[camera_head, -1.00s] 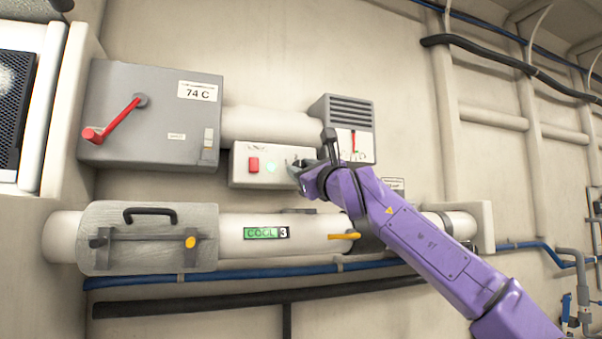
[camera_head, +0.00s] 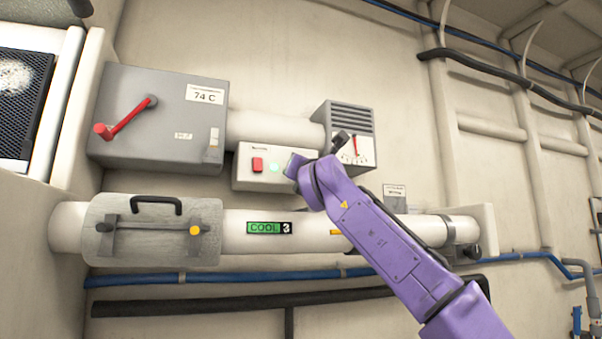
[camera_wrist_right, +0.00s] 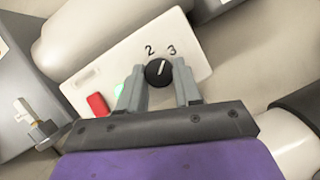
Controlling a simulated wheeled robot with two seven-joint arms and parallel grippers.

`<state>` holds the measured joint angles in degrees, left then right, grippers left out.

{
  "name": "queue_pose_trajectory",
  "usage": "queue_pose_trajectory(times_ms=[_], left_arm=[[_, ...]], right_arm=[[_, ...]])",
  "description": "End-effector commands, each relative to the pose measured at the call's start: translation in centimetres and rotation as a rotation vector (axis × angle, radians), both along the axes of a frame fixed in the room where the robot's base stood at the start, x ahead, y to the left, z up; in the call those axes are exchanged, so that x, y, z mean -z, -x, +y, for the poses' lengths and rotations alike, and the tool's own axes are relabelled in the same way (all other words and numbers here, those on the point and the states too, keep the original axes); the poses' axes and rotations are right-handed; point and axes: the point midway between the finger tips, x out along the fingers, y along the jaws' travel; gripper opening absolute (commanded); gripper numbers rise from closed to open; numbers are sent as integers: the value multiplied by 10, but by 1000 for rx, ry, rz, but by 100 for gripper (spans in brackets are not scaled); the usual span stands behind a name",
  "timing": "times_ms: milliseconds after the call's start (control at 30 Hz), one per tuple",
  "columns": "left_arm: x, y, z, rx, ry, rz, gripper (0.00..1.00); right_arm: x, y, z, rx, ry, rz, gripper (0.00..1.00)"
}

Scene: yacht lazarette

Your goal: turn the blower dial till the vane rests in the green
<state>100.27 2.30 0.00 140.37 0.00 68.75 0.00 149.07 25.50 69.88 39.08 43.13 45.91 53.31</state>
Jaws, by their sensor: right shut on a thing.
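The blower dial (camera_wrist_right: 158,72) is a round black knob with a white pointer line on a pale control box (camera_wrist_right: 205,55). My right gripper (camera_wrist_right: 159,84) is shut on the dial, one finger on each side. In the head view my right gripper (camera_head: 294,166) reaches the right part of the control box (camera_head: 243,176) and hides the dial. A louvred grey vent box (camera_head: 349,118) carries a white scale with an upright red needle (camera_head: 356,146). I cannot make out a green zone there. My left gripper is out of view.
A red switch (camera_head: 257,164) and a pale green lamp (camera_head: 275,167) are beside the dial. A grey box with a red lever (camera_head: 127,116) stands left. Below runs a white pipe with a COOL 3 label (camera_head: 269,228) and a handled cover (camera_head: 151,246).

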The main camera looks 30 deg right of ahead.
Motion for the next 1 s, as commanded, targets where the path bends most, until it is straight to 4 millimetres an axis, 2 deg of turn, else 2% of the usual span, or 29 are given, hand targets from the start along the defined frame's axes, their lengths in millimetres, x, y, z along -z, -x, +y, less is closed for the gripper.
queue_pose_trajectory(times_ms=[400,933,967,1000], left_arm=[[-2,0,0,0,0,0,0],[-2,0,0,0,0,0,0],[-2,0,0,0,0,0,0],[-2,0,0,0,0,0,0]], right_arm=[[-3,1,1,0,-158,-43,3],[-3,1,0,1,-176,-48,3],[-3,1,0,1,-176,-48,43],[-3,1,0,1,-177,-47,56]])
